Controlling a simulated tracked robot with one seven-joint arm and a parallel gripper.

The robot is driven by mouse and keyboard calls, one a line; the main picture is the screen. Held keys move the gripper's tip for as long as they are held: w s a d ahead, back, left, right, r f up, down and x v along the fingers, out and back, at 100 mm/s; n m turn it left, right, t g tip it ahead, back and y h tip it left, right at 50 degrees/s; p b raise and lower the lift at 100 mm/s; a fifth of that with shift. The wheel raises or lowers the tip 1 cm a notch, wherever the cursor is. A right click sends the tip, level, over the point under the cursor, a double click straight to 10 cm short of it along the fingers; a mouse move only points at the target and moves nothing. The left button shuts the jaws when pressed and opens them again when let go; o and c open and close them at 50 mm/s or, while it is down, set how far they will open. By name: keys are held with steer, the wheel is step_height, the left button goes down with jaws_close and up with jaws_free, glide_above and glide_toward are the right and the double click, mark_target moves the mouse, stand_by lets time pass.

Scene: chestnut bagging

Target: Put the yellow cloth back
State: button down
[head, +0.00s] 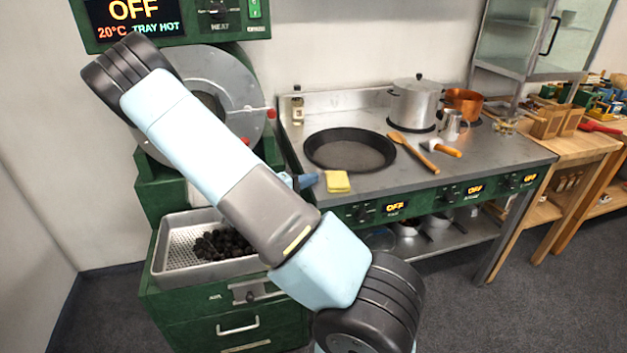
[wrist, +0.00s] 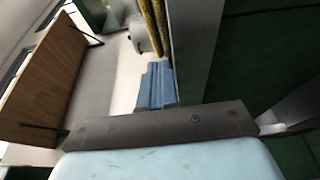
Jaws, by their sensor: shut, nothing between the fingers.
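The yellow cloth (head: 337,181) lies folded at the front left edge of the steel stove top, in front of the black pan. My gripper (head: 308,180) shows as blue fingers just left of the cloth; the rest of it is hidden behind my arm. Whether the fingertips touch the cloth I cannot tell. In the wrist view my gripper (wrist: 156,68) is shut and empty, its blue fingers together. A yellow strip (wrist: 154,25), seemingly the cloth's edge, shows just beyond the fingertips.
A wide black pan (head: 350,149), a wooden spoon (head: 412,151), a brush (head: 441,147) and a steel pot (head: 415,103) stand or lie on the stove top (head: 480,158). A perforated tray (head: 172,262) with dark chestnuts (head: 222,243) is left of my arm. The stove's front right is clear.

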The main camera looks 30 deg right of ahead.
steer(key=w+a, duration=0.1)
steer(key=a, duration=1)
steer(key=shift+a, duration=0.4)
steer(key=s+a+r+t+y, duration=0.2)
steer(key=s+a+r+y, duration=0.1)
steer(key=s+r+y, duration=0.6)
steer(key=s+a+r+t+y, duration=0.2)
steer(key=s+a+r+y, duration=0.2)
steer(key=s+r+y, duration=0.5)
steer(key=shift+s+r+m, duration=0.3)
steer(key=shift+s+r, duration=3.5)
steer(key=shift+r, duration=2.1)
